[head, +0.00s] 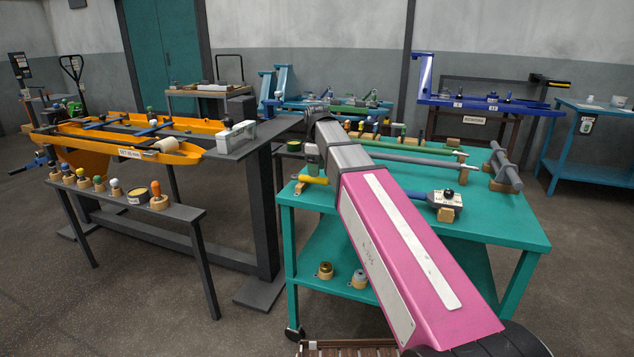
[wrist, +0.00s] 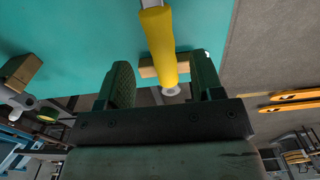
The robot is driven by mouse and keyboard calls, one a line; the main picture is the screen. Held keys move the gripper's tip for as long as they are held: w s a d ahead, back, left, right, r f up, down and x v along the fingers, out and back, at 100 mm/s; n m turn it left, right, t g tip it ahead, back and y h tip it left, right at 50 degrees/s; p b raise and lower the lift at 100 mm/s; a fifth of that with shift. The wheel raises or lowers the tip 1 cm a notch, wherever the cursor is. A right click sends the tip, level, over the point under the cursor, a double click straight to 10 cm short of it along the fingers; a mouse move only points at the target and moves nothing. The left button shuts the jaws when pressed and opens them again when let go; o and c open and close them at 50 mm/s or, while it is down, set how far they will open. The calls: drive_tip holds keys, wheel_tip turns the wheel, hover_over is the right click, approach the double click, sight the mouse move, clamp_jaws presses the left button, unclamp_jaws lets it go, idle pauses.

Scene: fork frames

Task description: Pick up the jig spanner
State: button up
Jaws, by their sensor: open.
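A yellow-handled tool with a grey shaft, which appears to be the jig spanner (wrist: 157,40), rests by a small wooden block (wrist: 148,72) on the teal cart top. Its yellow handle (head: 316,180) also shows near the cart's left edge in the head view, the rest hidden behind my arm. My gripper (wrist: 163,80) is open, with one dark finger on each side of the handle's end in the wrist view. I cannot tell whether either finger touches it. In the head view my gripper (head: 309,158) is only partly visible at the arm's far end.
A dark bench with an orange frame (head: 185,124) stands to the left. A narrow shelf (head: 180,215) with several small handled tools stands in front of it.

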sight(323, 181)
drive_tip(key=shift+s+d+f, duration=0.1)
drive_tip(key=shift+s+f, duration=0.05)
drive_tip(key=shift+f, duration=1.8)
clamp_jaws()
drive_tip(key=shift+r, duration=0.1)
